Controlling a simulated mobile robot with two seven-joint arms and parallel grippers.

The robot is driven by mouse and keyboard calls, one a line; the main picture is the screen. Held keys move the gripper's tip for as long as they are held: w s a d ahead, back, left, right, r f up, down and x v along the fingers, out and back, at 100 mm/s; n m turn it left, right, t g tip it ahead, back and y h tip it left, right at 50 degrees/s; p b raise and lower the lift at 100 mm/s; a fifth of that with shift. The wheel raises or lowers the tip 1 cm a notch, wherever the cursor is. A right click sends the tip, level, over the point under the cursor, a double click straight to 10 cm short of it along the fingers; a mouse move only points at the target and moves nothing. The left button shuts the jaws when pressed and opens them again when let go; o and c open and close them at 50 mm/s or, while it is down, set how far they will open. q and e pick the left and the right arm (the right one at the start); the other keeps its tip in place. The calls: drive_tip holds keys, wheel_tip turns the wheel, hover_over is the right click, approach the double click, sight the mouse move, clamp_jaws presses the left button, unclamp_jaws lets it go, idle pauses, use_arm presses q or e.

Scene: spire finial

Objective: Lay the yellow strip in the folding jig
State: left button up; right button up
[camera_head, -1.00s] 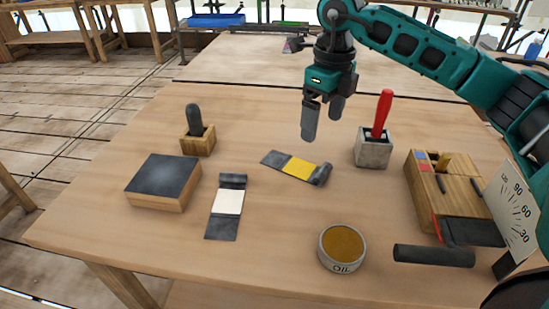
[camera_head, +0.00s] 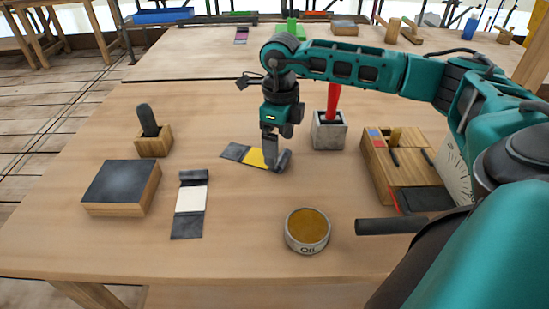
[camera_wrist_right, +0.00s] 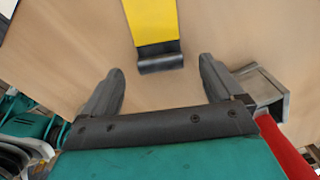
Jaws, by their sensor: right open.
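The yellow strip (camera_head: 254,157) lies on the table in the head view, with dark ends and a curled right end. In the right wrist view, its yellow face (camera_wrist_right: 152,22) and curled dark end lie beyond the fingertips. My right gripper (camera_head: 270,163) is open and points down over the strip's right part, partly hiding it. Its fingers (camera_wrist_right: 162,76) hold nothing. What looks like the folding jig (camera_head: 411,179) is a wooden block at the right, with blue and red patches, a dark plate and an angle dial (camera_head: 457,170). My left gripper is not in view.
A strip with a white middle (camera_head: 191,201) lies to the left, beside a dark-topped block (camera_head: 122,185). An oil tin (camera_head: 307,232) stands in front. A grey block (camera_head: 329,136) with a red handle stands behind right. A dark-handled tool stands in a wooden holder (camera_head: 153,146).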

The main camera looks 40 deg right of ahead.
sight(280, 156)
drive_tip(key=shift+s+f, duration=0.1)
drive_tip(key=shift+f, duration=1.4)
drive_tip(key=shift+c, duration=0.2)
drive_tip(key=c, duration=1.2)
drive_tip(key=shift+c, duration=0.9)
drive_tip(key=shift+r, duration=0.15)
